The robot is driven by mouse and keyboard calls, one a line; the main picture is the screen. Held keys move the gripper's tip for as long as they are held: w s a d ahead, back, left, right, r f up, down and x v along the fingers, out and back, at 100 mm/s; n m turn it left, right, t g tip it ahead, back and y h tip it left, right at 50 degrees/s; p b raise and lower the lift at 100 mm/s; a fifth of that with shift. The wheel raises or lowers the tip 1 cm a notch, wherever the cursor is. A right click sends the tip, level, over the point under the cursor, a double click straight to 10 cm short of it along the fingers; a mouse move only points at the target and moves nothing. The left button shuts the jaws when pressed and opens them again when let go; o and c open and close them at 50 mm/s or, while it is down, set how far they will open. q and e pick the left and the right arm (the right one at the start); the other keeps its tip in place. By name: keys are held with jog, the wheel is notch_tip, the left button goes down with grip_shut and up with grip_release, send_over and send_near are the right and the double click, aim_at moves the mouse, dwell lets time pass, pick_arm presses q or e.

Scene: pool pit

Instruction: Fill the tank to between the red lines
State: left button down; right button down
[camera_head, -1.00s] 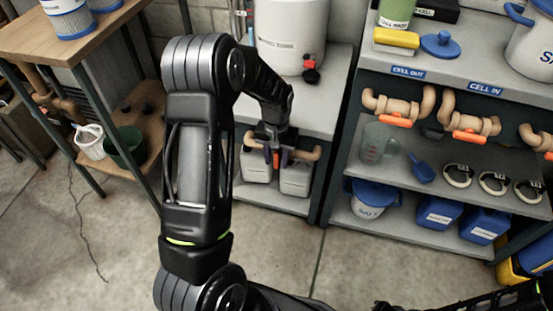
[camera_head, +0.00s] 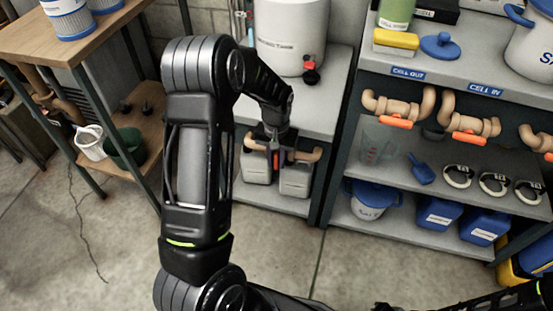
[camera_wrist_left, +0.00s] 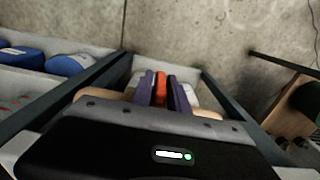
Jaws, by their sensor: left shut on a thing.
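The white tank (camera_head: 290,38) stands on the middle counter with a red-and-black fitting (camera_head: 311,70) low on its right side. I see no red lines on its visible side. Below the counter is a tan pipe valve (camera_head: 306,154) with an orange handle (camera_wrist_left: 161,88). My left gripper (camera_head: 273,155) is at this valve, its purple fingers shut on the handle. In the left wrist view the handle stands between the fingers (camera_wrist_left: 161,92). The gripper hides much of the valve. My right gripper is out of view.
A shelf to the right carries tan valves with orange handles (camera_head: 397,122), a clear jug (camera_head: 378,143) with reddish marks, a blue scoop (camera_head: 421,169) and clamps. White jugs (camera_head: 297,180) sit below the valve. A wooden table (camera_head: 75,40) stands left. The floor between is open.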

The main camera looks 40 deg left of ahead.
pick_arm(q)
jog(key=shift+a+h, duration=0.1)
jog(key=shift+h, duration=0.2)
jog(key=shift+t+h+b, duration=0.3)
jog(key=shift+h+b, duration=0.05)
jog(key=shift+h, duration=0.15)
jog(key=shift+s+a+f+t+h+b, duration=0.1)
jog(key=shift+t+h+b, duration=0.05)
jog(key=shift+h+b, duration=0.25)
jog(key=shift+a+f+t+h+b, duration=0.15)
jog(key=shift+h+b, duration=0.15)
jog(key=shift+h, duration=0.2)
jog(key=shift+d+r+t+h+b, duration=0.1)
jog(key=shift+t+h+b, duration=0.3)
jog(key=shift+h+b, duration=0.5)
jog(key=shift+r+h, duration=0.1)
jog(key=shift+h, duration=0.2)
jog(key=c, duration=1.4)
grip_release()
jog(key=shift+r, duration=0.1)
